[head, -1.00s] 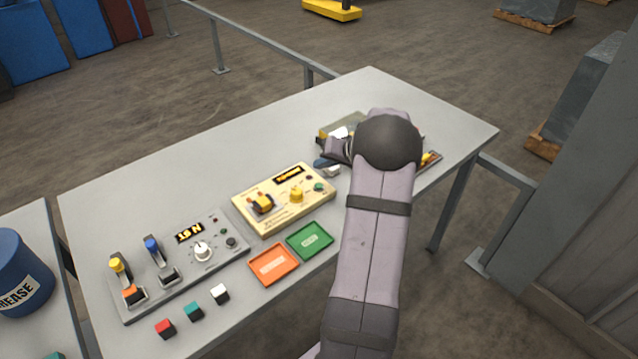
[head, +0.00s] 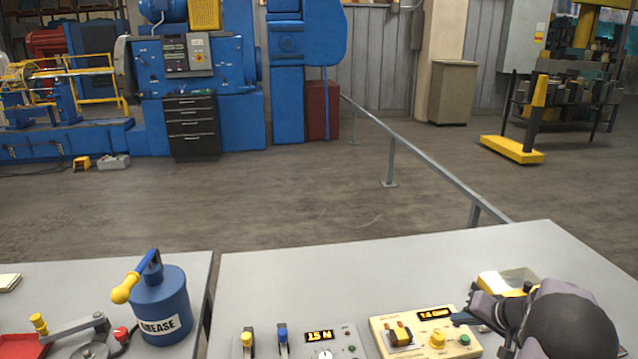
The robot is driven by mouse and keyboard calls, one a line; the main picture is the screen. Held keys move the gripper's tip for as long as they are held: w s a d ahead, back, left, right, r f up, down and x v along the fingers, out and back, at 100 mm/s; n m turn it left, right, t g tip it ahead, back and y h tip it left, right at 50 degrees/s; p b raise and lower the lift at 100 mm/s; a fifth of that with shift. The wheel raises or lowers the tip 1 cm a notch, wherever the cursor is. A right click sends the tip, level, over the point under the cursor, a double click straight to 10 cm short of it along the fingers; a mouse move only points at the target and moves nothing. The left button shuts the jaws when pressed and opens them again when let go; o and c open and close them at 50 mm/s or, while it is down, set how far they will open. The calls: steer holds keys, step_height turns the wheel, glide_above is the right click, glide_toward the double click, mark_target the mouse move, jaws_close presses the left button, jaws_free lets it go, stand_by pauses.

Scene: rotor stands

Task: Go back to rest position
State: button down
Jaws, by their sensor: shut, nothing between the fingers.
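My gripper (head: 464,318) shows at the lower right in the head view, at the right end of the tan panel (head: 376,323). Its fingers point left and look shut, with nothing seen between them. Whether they touch the panel cannot be told. My dark rounded arm joint hides part of the table behind it.
The grey table (head: 330,270) has a clear back part. A grey panel (head: 360,352) with levers is cut off by the lower edge. A box-like item (head: 508,280) stands behind my gripper. A blue grease can (head: 165,300) stands on the left table. A railing (head: 432,172) runs behind.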

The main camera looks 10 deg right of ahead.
steer(key=s+a+n+g+y, duration=0.1)
steer(key=s+a+n+g, duration=0.15)
steer(key=a, duration=0.75)
steer(key=s+a+n+g, duration=0.15)
steer(key=s+a, duration=0.25)
steer(key=a, duration=0.6)
steer(key=s+a+n+g+h, duration=0.1)
steer(key=s+a+g, duration=0.1)
steer(key=s+a, duration=0.3)
steer(key=s+a+f+n+g+h, duration=0.1)
steer(key=s+a, duration=0.5)
steer(key=s, duration=0.7)
steer(key=shift+s+f+n+g+h, duration=0.3)
steer(key=shift+s+n+g, duration=0.1)
steer(key=shift+n+g, duration=0.3)
step_height(320, 180, down, 14)
steer(key=b, duration=1.4)
steer(key=shift+r, duration=0.15)
